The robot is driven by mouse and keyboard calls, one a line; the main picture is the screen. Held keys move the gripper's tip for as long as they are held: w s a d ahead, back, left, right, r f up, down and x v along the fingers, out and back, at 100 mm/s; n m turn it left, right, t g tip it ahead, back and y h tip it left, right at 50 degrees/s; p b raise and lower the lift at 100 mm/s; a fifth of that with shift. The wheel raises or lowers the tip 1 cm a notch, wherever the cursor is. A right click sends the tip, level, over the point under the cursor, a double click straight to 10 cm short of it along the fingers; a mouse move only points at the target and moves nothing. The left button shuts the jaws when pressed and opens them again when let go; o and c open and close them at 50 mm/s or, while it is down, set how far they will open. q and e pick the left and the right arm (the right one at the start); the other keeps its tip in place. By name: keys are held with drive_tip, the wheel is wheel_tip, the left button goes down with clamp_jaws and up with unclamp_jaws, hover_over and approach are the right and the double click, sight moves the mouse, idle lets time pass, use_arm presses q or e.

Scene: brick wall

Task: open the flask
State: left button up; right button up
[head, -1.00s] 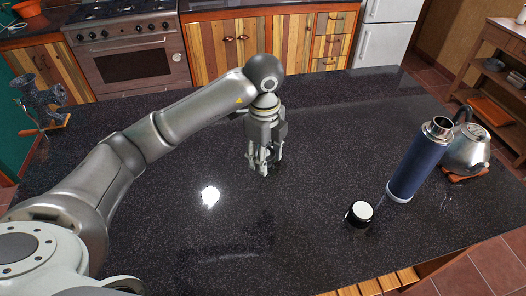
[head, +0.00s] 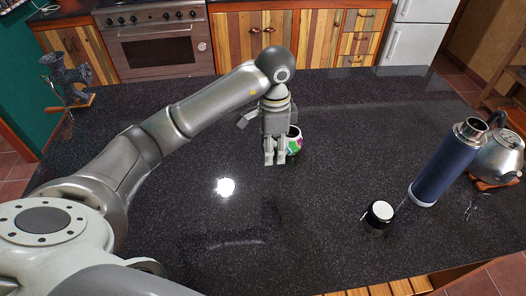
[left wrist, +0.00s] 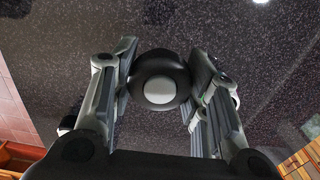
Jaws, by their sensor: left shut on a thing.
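The flask (head: 441,170) is a tall dark blue bottle with a silver neck, standing at the right of the counter. Its top shows a dark opening. A short black cap with a white top (head: 378,215) lies on the counter left of it. My left gripper (head: 274,160) is far left of both, pointing down over the counter. The left wrist view shows its fingers on both sides of a dark round thing with a white disc (left wrist: 159,91), held between them; I cannot tell what it is. The head view mostly hides this thing. My right gripper is not in view.
A colourful mug-like thing (head: 294,141) is just behind and right of my left gripper. A metal kettle (head: 500,155) stands right of the flask. A grinder-like device (head: 66,80) stands at the far left. The counter (head: 320,245) is otherwise mostly clear.

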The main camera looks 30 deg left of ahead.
use_arm(q)
drive_tip(key=w+a+f+b, duration=0.2)
drive_tip(key=b, duration=0.6)
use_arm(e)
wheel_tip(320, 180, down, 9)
use_arm(q)
drive_tip(key=p, duration=0.4)
hover_over(257, 154)
drive_tip(key=f, duration=0.5)
drive_tip(key=shift+s+d+f, duration=0.35)
drive_tip(key=shift+w+a+f, duration=0.25)
drive_tip(key=shift+w+f, duration=0.05)
drive_tip(key=shift+f, duration=0.2)
drive_tip(key=f, duration=0.1)
drive_tip(key=f+p, duration=0.1)
drive_tip(key=f, duration=0.1)
drive_tip(key=shift+w+a+p, duration=0.1)
drive_tip(key=shift+a+p, duration=0.1)
drive_tip(key=shift+p, duration=0.1)
drive_tip(key=shift+f, duration=0.3)
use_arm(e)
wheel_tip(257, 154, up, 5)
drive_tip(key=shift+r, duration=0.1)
